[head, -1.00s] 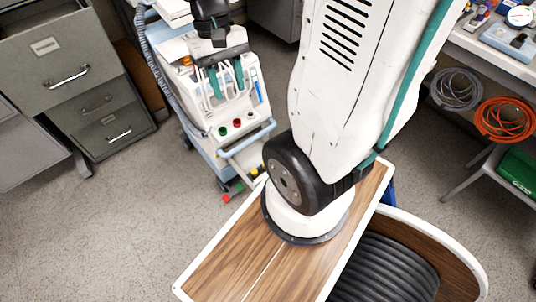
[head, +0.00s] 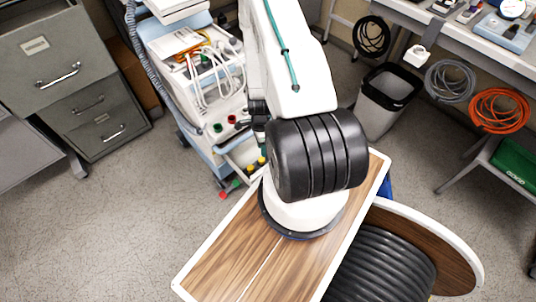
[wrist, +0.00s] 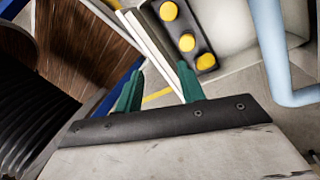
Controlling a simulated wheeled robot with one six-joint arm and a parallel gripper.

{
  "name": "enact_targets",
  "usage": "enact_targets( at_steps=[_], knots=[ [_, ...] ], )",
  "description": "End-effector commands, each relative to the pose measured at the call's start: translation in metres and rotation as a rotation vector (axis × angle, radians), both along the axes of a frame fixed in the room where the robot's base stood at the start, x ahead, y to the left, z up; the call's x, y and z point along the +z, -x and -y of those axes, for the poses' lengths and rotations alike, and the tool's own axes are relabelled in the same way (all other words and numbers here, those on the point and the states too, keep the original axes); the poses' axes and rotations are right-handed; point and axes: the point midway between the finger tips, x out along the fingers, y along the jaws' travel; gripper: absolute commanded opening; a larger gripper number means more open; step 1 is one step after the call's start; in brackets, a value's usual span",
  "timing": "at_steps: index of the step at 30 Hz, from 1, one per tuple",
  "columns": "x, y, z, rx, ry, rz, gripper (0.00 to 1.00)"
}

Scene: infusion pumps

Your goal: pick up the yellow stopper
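Three yellow stoppers sit in a row in a dark strip in the wrist view: an upper one (wrist: 169,11), a middle one (wrist: 187,42) and a lower one (wrist: 206,61). In the head view, yellow stoppers (head: 250,168) show low on the front of the medical cart, partly hidden by my arm. My gripper (wrist: 159,68) has two green fingers, spread apart with nothing seen between them. Its right fingertip appears close to the middle and lower stoppers in the picture; I cannot tell whether it touches.
The cart (head: 166,38) carries a light blue handle (wrist: 274,50) close on the right. Red (head: 223,195) and green (head: 236,184) pieces sit beside the yellow ones. My base is close by. A grey bin (head: 378,115) stands behind. Floor at the left is open.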

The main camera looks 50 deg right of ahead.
Motion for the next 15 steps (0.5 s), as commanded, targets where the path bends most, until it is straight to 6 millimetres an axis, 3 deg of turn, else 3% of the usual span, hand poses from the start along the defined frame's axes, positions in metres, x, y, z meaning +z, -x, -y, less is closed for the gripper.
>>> enact_targets(
  at_steps=[1, 3, 9, 15],
  knots=[
    [-0.025, 0.004, 0.007, -0.117, 0.053, 0.007, 0.39],
    [-0.046, 0.001, 0.024, -0.287, 0.146, 0.039, 0.39],
    [-0.056, -0.02, 0.058, -0.598, 0.299, 0.144, 0.39],
    [-0.066, -0.024, 0.066, -0.687, 0.324, 0.169, 0.39]
  ],
)
